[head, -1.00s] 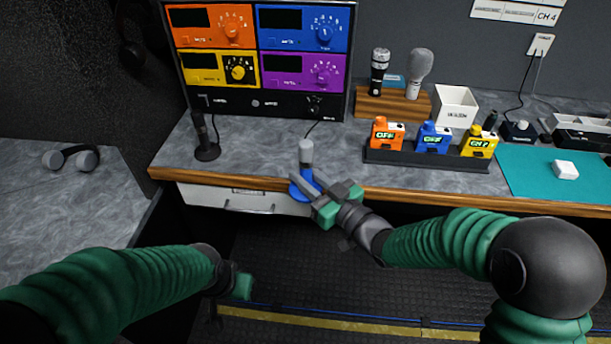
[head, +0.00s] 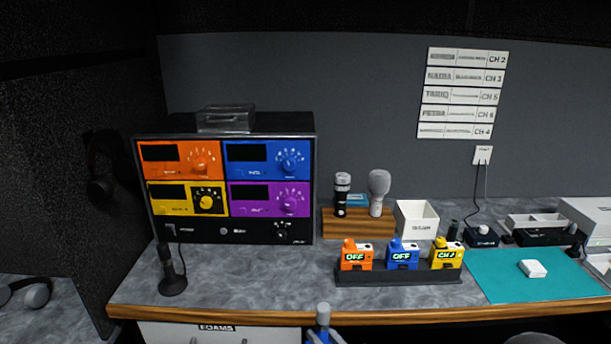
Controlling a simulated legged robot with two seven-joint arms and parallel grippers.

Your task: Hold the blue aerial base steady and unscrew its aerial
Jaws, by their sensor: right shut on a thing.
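The blue aerial base (head: 322,334) shows at the bottom edge, in front of the desk. A short aerial with a grey, rounded top (head: 323,309) stands upright on it. My right gripper (head: 325,339) is shut on the blue base, with only its fingertips in the picture. The lower part of the base and most of the gripper are cut off by the bottom edge. My left gripper is out of view.
The desk (head: 235,285) has bare room behind the base. A black microphone (head: 172,275) stands left. A dark rack holds orange, blue and yellow packs (head: 445,254); a teal mat (head: 500,280) lies right. A four-coloured panel (head: 225,190) stands behind.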

